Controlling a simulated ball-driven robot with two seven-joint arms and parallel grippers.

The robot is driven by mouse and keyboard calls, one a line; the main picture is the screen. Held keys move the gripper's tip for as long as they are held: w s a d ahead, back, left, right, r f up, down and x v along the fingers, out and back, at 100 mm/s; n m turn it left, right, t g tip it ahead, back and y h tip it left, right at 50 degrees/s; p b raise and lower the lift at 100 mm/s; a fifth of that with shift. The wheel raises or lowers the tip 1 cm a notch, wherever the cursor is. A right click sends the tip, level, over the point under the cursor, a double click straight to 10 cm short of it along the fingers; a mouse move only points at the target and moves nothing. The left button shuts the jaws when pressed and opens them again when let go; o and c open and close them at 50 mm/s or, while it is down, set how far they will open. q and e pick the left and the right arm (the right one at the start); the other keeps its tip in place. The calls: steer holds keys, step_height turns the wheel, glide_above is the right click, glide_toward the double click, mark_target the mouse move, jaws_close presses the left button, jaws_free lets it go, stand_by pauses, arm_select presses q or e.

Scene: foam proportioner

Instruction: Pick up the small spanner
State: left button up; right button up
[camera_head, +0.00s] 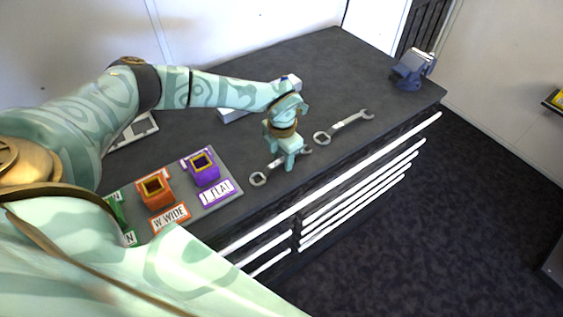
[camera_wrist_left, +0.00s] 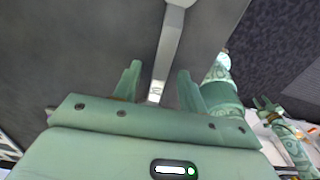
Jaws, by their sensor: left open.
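Two steel spanners lie on the dark worktop. The nearer one, which looks slightly smaller, is the small spanner (camera_head: 259,179), lying slantwise under my left gripper (camera_head: 283,161). My left gripper is open and points down, its fingers over the spanner's shaft. In the left wrist view the shaft (camera_wrist_left: 169,45) runs between the two open fingers (camera_wrist_left: 158,72), with a marking on it near the palm. I cannot tell whether the fingers touch it. The larger spanner (camera_head: 343,126) lies apart to the right. What seems to be my right gripper (camera_wrist_left: 266,104) shows small at the right edge.
A grey board (camera_head: 229,187) at the left holds a purple block (camera_head: 203,168), an orange block (camera_head: 156,193) and labels. A blue vise (camera_head: 413,69) stands at the far right corner. A pale box (camera_head: 236,113) lies behind my gripper. White rails (camera_head: 330,194) run along the front.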

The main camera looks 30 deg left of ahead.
arm_select(q)
steer(key=shift+f, duration=0.2)
stand_by(0.4)
jaws_close()
steer(key=r, duration=0.4)
steer(key=shift+d+r, duration=0.25)
steer(key=shift+d, duration=0.05)
steer(key=s+d+r, duration=0.3)
steer(key=d+r, duration=0.6)
steer(key=d, duration=0.4)
steer(key=shift+s, duration=0.25)
